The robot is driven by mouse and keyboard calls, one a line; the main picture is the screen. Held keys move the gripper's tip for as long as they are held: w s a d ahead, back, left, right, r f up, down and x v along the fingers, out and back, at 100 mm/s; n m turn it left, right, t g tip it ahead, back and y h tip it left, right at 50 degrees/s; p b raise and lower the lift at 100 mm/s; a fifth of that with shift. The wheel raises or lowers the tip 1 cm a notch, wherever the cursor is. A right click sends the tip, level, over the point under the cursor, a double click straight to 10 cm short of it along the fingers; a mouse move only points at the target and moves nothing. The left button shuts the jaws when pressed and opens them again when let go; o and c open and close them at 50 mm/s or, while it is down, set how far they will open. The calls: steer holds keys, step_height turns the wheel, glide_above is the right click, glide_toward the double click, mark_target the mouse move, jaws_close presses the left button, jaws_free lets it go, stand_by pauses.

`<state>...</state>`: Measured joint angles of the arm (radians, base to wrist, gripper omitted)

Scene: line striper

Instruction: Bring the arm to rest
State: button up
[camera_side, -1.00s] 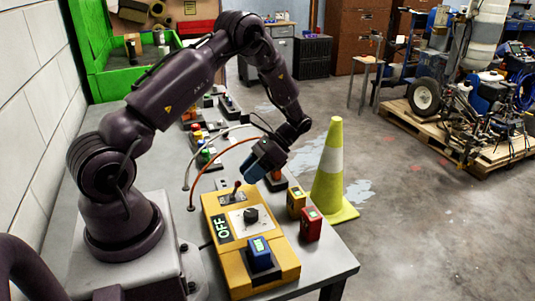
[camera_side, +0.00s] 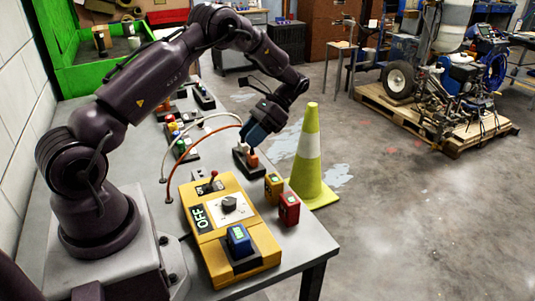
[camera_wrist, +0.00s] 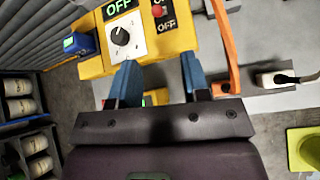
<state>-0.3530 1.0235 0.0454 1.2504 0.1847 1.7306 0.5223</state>
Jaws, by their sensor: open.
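My arm reaches out above the grey table, with my gripper (camera_side: 256,134) on the far side of the yellow control box (camera_side: 262,243). In the wrist view my gripper (camera_wrist: 160,82) has two blue fingers spread apart with nothing between them. The control box has an OFF label, a black knob (camera_side: 229,204) on a white plate, a small red-tipped lever (camera_side: 212,178) and a blue block (camera_side: 239,240) with a lit green face at its near end. In the side view the fingers overlap an orange-topped switch (camera_side: 251,160); I cannot tell whether they touch it.
A yellow block (camera_side: 273,188) and a red block (camera_side: 289,208) stand right of the box. White and orange cables (camera_side: 213,128) arch over the table. A yellow-green cone (camera_side: 308,165) stands close on the right. A wall is at left. Open floor lies at right.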

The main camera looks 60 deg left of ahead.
steer(key=s+d+r+n+t, duration=0.1)
steer(key=s+d+r+t, duration=0.6)
steer(key=d+r+t, duration=0.1)
steer(key=s+d+r+n+t+y, duration=0.1)
steer(key=s+d+r+t, duration=0.6)
steer(key=r, duration=0.6)
steer(key=s+d, duration=0.1)
steer(key=d, duration=0.1)
steer(key=shift+d+t, duration=0.35)
steer(key=shift+t, duration=0.05)
